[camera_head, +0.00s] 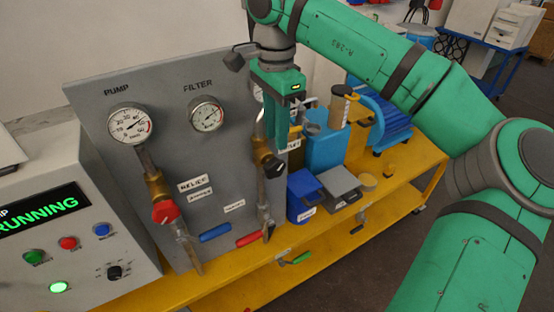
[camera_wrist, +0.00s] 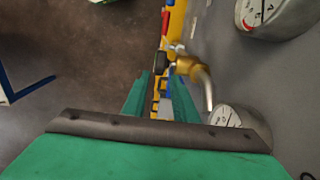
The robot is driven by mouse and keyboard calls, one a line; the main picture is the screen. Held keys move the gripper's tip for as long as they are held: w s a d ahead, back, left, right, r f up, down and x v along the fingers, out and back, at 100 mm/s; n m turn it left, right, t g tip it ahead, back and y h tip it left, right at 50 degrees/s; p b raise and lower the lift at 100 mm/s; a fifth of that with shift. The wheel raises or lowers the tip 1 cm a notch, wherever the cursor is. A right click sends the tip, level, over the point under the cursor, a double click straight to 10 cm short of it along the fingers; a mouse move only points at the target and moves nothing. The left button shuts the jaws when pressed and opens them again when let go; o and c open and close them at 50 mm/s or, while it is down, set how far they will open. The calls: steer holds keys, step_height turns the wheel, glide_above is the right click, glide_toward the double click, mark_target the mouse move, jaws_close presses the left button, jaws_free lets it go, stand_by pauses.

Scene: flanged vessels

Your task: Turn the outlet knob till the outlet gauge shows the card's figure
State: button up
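The black knob (camera_head: 273,166) sits on a brass valve at the right side of the grey panel; I take it for the outlet knob. My gripper (camera_head: 279,148) points down right above it. In the wrist view the knob (camera_wrist: 160,63) lies ahead of the gap between my fingertips (camera_wrist: 161,80), with the brass body (camera_wrist: 186,66) to its right. The fingers look apart; contact is not clear. A gauge (camera_head: 257,93) is mostly hidden behind my gripper, and its reading cannot be read. A white label (camera_head: 294,144) is partly covered. No card figure is legible.
The panel holds the pump gauge (camera_head: 131,124), the filter gauge (camera_head: 206,115) and a red knob (camera_head: 165,211). Blue (camera_head: 215,233) and red (camera_head: 248,239) lever handles stick out below. A blue container (camera_head: 326,148) and boxes stand right of the knob. The control box (camera_head: 60,220) reads RUNNING.

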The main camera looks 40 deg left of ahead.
mark_target(275, 160)
steer(key=f, duration=0.8)
steer(key=shift+s+a+f, duration=0.15)
steer(key=shift+s+f, duration=0.15)
steer(key=shift+s, duration=0.1)
steer(key=shift+w+f, duration=0.1)
steer(key=shift+f, duration=0.1)
steer(key=shift+w, duration=0.1)
jaws_close()
